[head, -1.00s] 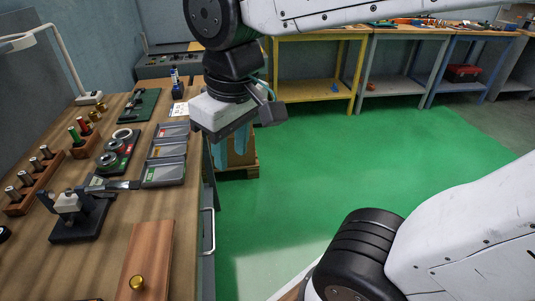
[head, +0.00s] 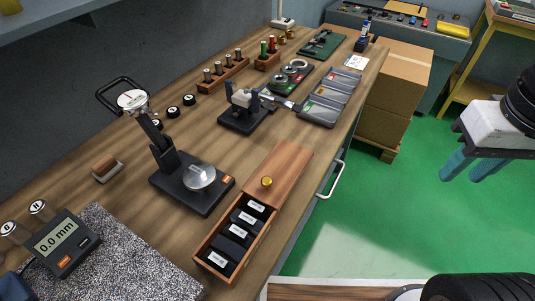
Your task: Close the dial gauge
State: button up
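The dial gauge (head: 170,160) stands on the wooden bench in the head view, with a black base, a round glassy disc (head: 199,177) on the base, and a hinged arm. The arm is swung up and tilts back to the left, away from the base. It carries a white-faced dial (head: 132,98) and a black loop handle (head: 118,92). My gripper (head: 470,168) hangs over the green floor at the right, well apart from the gauge and the bench. Its two teal fingers are spread, with nothing visible between them.
A wooden box (head: 228,248) with a partly slid lid and brass knob lies right of the gauge. A digital readout (head: 58,243), a granite slab (head: 130,262) and a small brush-like block (head: 107,169) are at the left. Grey trays (head: 318,113) and cardboard boxes (head: 398,70) are farther back.

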aim_at(136, 104)
jog(key=k, duration=0.9)
jog(key=z, duration=0.9)
jog(key=i, duration=0.7)
jog(key=u, duration=2.25)
jog(key=i, duration=0.5)
